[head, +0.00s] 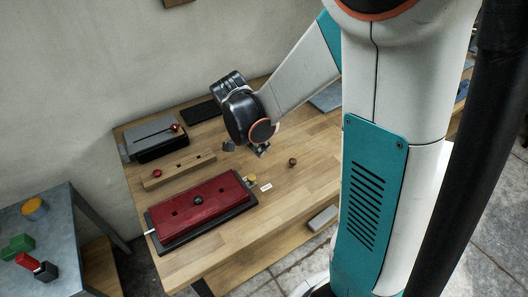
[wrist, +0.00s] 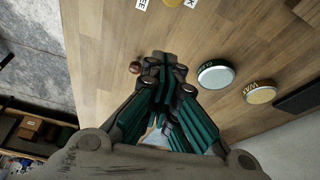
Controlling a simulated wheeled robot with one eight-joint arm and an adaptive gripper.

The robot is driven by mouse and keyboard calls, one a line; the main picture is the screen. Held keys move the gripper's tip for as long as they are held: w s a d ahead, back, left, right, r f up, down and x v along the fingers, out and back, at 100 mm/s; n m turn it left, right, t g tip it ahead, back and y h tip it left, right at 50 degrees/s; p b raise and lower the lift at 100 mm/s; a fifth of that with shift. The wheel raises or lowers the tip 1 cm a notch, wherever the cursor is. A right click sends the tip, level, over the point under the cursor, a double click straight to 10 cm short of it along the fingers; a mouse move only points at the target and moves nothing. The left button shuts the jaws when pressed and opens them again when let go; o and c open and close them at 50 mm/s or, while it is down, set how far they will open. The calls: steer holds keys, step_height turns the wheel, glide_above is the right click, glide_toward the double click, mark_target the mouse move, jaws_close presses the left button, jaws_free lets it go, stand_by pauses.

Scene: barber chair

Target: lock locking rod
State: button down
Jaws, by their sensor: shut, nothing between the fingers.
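A dark red padded block (head: 195,207) lies on a black base (head: 168,250) on the wooden table. A pale rod end (head: 150,232) sticks out at its left side. A yellow knob (head: 252,179) sits at its right end beside a small white label (head: 266,187).
A small brown knob (head: 292,162) stands right of my gripper. Two round tins, one green-rimmed (wrist: 215,74) and one yellow (wrist: 261,92), show in the wrist view. A wooden bar (head: 178,170) and grey box (head: 152,138) stand left. The table's front right is mostly clear.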

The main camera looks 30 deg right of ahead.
steer(key=shift+v, duration=1.2)
steer(key=shift+a, duration=0.1)
steer(key=s+a+r+n+t+y, duration=0.2)
steer(key=s+a+r+n+t, duration=0.1)
steer(key=n, duration=0.5)
steer(key=s+a+r+n+t+y, duration=0.2)
steer(key=s+a+r+n, duration=0.4)
steer(key=s, duration=0.4)
steer(key=shift+s+r+n+t, duration=0.25)
steer(key=shift+r+n+t, duration=0.35)
steer(key=shift+r+n, duration=0.5)
steer(key=shift+r, duration=0.15)
